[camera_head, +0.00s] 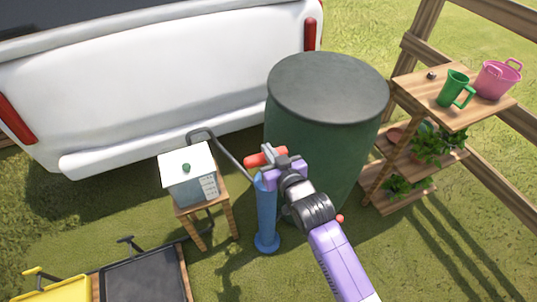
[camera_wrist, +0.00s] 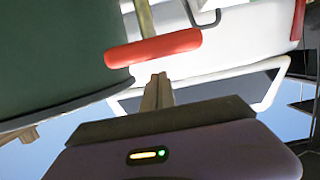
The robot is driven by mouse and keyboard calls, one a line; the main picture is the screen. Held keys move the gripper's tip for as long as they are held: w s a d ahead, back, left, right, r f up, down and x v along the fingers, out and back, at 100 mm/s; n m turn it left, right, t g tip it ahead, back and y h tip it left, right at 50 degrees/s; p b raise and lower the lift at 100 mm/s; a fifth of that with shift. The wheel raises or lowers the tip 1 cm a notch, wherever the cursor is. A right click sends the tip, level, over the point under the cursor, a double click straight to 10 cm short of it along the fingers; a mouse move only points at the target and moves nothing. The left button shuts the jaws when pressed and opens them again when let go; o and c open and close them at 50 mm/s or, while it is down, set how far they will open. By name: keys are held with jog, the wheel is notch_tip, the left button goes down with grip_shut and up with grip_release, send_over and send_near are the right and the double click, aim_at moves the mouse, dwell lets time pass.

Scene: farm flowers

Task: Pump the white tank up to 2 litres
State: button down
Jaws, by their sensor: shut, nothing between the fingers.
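The white tank (camera_head: 188,178) is a small box with a green knob on its pale lid. It stands on a wooden stool (camera_head: 228,207). Dark marks show on its right face, too small to read, and I cannot tell the level inside. A blue upright pump (camera_head: 266,215) stands on the grass to its right, with a red crossbar handle (camera_head: 255,160) at the top. A dark hose (camera_head: 228,152) runs between tank and pump. My gripper (camera_head: 284,158) is shut and empty at the handle. In the wrist view, the fingertips (camera_wrist: 159,78) are close to the red handle (camera_wrist: 153,48); contact is unclear.
A large green barrel (camera_head: 325,125) stands right behind the pump. A white vehicle (camera_head: 160,85) fills the back left. A wooden shelf (camera_head: 410,90) on the right holds a green jug (camera_head: 453,88), a pink bucket (camera_head: 495,78) and plants. A dark cart bed (camera_head: 145,280) lies front left.

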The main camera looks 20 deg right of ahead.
jog(key=shift+f, duration=0.8)
notch_tip(320, 180, down, 10)
jog(key=b, duration=0.6)
jog(key=shift+s, duration=0.1)
jog(key=s+r+p, duration=0.3)
jog(key=s+r, duration=0.4)
jog(key=s, duration=0.2)
jog(key=shift+s, duration=0.25)
jog(key=shift+r, duration=0.2)
dwell(0.9)
